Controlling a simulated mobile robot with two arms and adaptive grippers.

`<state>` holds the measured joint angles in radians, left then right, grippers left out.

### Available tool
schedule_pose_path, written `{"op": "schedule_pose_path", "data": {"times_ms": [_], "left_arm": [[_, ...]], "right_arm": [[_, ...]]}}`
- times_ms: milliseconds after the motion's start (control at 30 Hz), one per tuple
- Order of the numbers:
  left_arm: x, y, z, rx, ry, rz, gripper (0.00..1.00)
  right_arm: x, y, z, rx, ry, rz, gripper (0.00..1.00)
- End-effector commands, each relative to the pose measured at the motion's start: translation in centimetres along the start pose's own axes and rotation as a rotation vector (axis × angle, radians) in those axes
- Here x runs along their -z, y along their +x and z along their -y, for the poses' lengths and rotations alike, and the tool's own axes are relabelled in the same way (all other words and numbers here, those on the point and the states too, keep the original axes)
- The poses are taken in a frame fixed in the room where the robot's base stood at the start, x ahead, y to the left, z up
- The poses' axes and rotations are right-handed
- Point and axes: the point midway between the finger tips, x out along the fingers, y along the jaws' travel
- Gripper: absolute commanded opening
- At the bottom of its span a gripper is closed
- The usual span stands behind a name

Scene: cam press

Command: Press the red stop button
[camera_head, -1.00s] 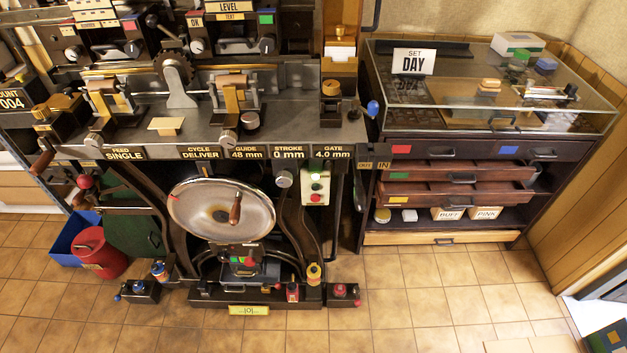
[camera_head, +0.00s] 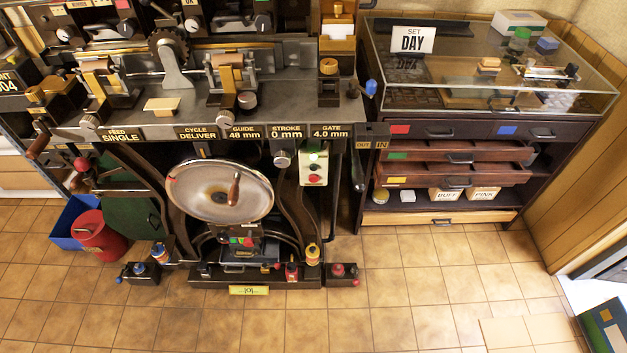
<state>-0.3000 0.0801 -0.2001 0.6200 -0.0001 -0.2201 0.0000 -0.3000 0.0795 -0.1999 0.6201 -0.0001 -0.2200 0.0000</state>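The red stop button (camera_head: 311,181) is a small round button low on a cream control panel (camera_head: 304,174). The panel is mounted upright on the front of the dark machine, under the counter and right of the large metal wheel (camera_head: 206,185). A green button and a white button or lamp (camera_head: 315,156) sit above the red one. Neither of my grippers shows in this view, and nothing covers the panel.
A black lever (camera_head: 357,172) hangs right of the panel. Pedal-like blocks (camera_head: 342,275) with colored knobs stand on the floor in front of the machine. A drawer cabinet (camera_head: 460,130) with a glass top stands to the right.

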Motion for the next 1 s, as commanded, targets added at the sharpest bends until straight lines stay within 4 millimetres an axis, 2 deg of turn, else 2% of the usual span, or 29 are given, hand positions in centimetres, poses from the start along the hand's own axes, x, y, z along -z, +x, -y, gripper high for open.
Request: {"op": "schedule_pose_path", "data": {"times_ms": [67,533,1000], "left_arm": [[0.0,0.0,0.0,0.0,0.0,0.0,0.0],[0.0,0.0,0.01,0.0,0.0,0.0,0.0],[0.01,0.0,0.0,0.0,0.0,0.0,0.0]], "right_arm": [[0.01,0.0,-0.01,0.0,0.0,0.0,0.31],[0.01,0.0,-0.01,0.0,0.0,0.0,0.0],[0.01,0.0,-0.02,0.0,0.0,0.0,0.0]]}}
